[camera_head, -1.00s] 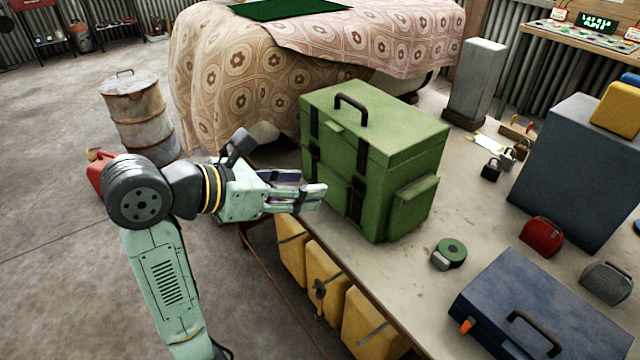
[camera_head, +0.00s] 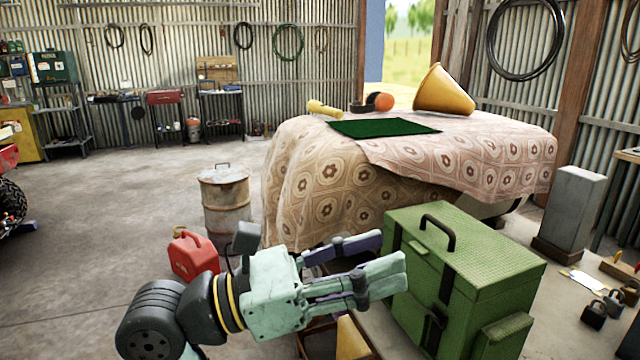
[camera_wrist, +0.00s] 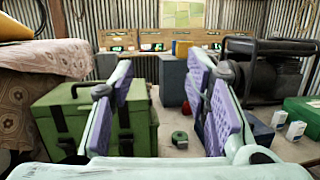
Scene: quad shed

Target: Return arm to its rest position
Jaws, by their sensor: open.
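My gripper (camera_head: 388,262) is open and empty. In the head view it is in front of and to the left of the green case (camera_head: 470,268), its fingers pointing right and overlapping the case's left edge in the picture. In the wrist view the two purple-padded fingers (camera_wrist: 165,100) stand wide apart with nothing between them but a view of the bench. The green case (camera_wrist: 75,125) shows there on the left, partly behind the left finger. I cannot tell from the pictures how far the fingers are from the case.
A cloth-covered table (camera_head: 330,190) stands behind, bearing a green mat (camera_head: 385,128) and a yellow cone (camera_head: 443,92). A rusty barrel (camera_head: 226,205) and a red jerry can (camera_head: 193,256) stand on the floor behind my arm. The concrete floor at left is mostly clear.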

